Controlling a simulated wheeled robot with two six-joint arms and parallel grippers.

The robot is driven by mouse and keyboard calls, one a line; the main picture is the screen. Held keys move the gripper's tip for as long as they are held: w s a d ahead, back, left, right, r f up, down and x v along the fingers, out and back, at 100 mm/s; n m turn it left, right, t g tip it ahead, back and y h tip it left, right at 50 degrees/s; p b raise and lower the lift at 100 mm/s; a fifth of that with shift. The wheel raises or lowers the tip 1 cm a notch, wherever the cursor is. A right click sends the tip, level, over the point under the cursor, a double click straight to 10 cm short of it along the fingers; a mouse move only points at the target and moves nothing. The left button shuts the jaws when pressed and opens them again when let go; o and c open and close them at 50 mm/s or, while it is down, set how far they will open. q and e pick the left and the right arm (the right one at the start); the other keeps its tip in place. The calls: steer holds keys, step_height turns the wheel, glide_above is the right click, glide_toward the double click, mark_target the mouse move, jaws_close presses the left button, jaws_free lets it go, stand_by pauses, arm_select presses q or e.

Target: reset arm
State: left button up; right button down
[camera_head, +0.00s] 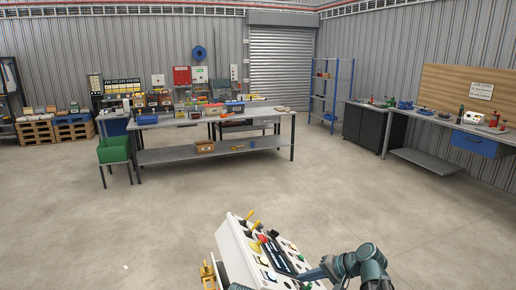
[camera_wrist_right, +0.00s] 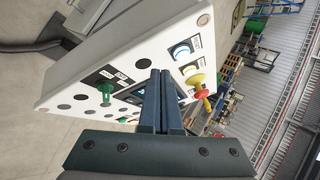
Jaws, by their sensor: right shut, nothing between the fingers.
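My right arm comes in from the lower right in the head view. Its gripper (camera_head: 318,273) is over the lower right part of a white sloped control panel (camera_head: 232,240). In the right wrist view the two dark fingers of this gripper (camera_wrist_right: 160,85) lie together, with nothing visible between them. The fingers hide part of the panel's dark display. Whether they touch the panel, I cannot tell. My left gripper is not seen.
A grey workbench (camera_head: 210,154) with boxes stands ahead, with a green bin (camera_head: 114,149) at its left end. Another bench (camera_head: 450,122) runs along the right wall, near a blue shelf rack (camera_head: 331,92). The concrete floor between is clear.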

steer(key=s+a+f+n+g+h, duration=0.1)
steer(key=s+a+f+n+h, duration=0.1)
steer(key=s, duration=0.4)
steer(key=s+a+f+n+g+h, duration=0.2)
steer(key=s+a+f+n+h, duration=0.1)
steer(key=s, duration=0.4)
steer(key=s+a+f+n+g+h, duration=0.1)
steer(key=s+a+f+n+h, duration=0.1)
steer(key=s+a+n+h, duration=0.2)
steer(key=s+h, duration=0.1)
steer(key=s, duration=0.1)
steer(key=shift+s+f+g, duration=0.35)
steer(key=shift+g, duration=0.05)
